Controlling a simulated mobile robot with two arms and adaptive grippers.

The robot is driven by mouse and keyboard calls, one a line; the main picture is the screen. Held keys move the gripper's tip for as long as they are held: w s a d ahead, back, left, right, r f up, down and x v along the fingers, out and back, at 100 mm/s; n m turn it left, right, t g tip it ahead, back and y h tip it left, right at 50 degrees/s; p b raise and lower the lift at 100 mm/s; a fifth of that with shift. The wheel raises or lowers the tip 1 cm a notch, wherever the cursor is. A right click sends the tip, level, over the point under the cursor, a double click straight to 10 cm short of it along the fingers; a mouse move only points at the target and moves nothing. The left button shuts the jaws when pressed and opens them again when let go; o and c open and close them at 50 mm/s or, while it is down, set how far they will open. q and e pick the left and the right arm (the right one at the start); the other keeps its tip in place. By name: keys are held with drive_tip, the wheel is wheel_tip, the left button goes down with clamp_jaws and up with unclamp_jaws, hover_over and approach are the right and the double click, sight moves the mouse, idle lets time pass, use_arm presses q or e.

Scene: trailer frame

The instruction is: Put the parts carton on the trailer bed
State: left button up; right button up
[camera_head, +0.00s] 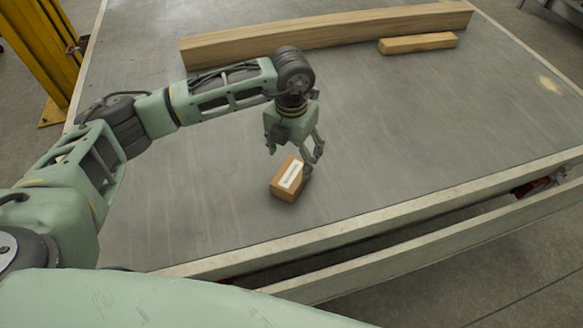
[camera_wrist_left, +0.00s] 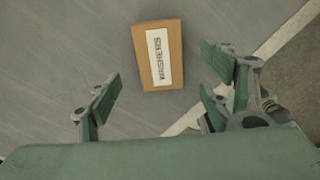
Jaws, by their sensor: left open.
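The parts carton (camera_head: 288,179) is a small brown box with a white label. It rests on the grey trailer bed (camera_head: 180,205), towards its near edge. In the left wrist view the carton (camera_wrist_left: 150,72) lies beyond the open fingers, and its label reads "WASHERS". My left gripper (camera_head: 296,157) is open and empty, pointing down just above and behind the carton. In the left wrist view its fingers (camera_wrist_left: 160,98) are spread wide with a gap between them. My right gripper is in neither view.
A long wooden beam (camera_head: 325,33) lies across the far part of the bed, with a shorter wood block (camera_head: 418,43) in front of it. A yellow post (camera_head: 45,45) stands at the far left. A pale rim (camera_head: 400,212) runs along the near edge. The bed's right part is clear.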

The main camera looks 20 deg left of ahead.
use_arm(q)
wheel_tip(320, 180, up, 4)
drive_tip(key=shift+f, duration=0.15)
drive_tip(key=shift+f, duration=0.1)
idle(0.5)
